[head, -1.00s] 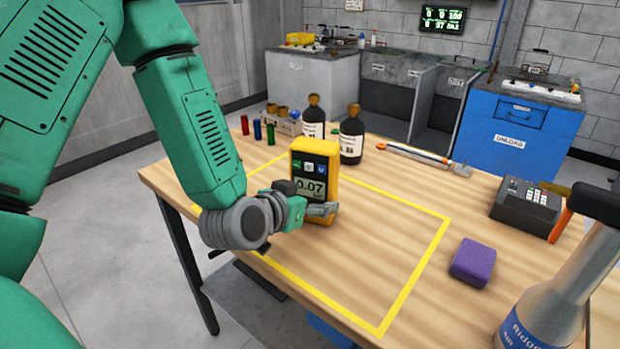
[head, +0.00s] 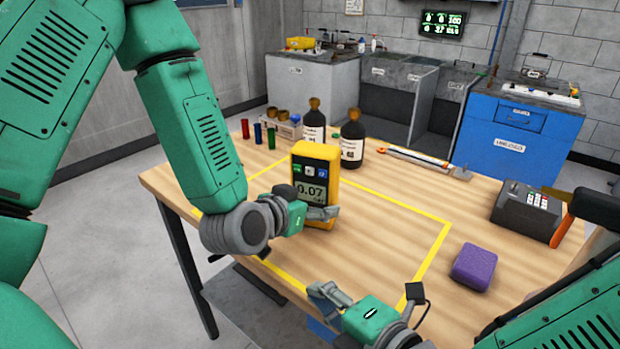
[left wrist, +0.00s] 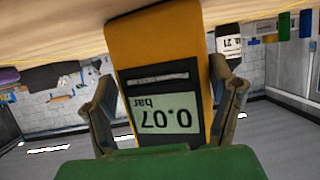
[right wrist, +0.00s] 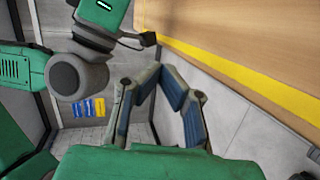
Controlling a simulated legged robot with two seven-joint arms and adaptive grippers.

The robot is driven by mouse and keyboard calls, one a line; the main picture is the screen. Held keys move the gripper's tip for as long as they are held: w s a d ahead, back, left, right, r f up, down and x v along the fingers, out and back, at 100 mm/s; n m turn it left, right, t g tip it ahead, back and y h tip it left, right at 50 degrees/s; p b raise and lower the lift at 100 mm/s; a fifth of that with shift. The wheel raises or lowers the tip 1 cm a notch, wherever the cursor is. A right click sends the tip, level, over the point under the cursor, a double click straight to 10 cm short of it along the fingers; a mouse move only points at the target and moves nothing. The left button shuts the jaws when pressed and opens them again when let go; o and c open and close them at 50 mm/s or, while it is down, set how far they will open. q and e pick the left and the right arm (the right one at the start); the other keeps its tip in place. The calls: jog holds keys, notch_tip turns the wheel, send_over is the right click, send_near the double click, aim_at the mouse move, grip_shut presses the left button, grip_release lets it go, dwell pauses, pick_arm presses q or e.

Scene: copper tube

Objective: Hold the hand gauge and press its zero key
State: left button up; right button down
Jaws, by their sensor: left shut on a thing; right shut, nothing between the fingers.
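The hand gauge (head: 330,166) is a yellow case with a dark face, small coloured keys and a display reading 0.07. It is upright near the left part of the yellow outline. My left gripper (head: 322,213) is shut on its lower part. In the left wrist view the gauge (left wrist: 160,60) appears upside down between my two left fingers (left wrist: 165,105). I cannot tell whether its base touches the table. My right gripper (head: 325,292) is shut and empty, low at the table's front edge, apart from the gauge. It also shows in the right wrist view (right wrist: 162,75).
The wooden table (head: 400,275) has a yellow outline. A purple block (head: 474,267) and a dark keypad box (head: 526,210) are on the right. Two dark bottles (head: 352,138) and small coloured vials (head: 257,133) stand behind the gauge. The outline's middle is mostly clear.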

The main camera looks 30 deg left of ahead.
aim_at(302, 169)
jog(key=w+a+r+m+t, duration=0.2)
jog(key=w+r+t, duration=0.3)
jog(key=w+r, duration=0.3)
jog(key=shift+r+m+y, duration=0.3)
jog(key=shift+r+y, duration=0.1)
jog(key=shift+r, duration=0.15)
jog(key=shift+a, duration=0.1)
jog(key=x, duration=1)
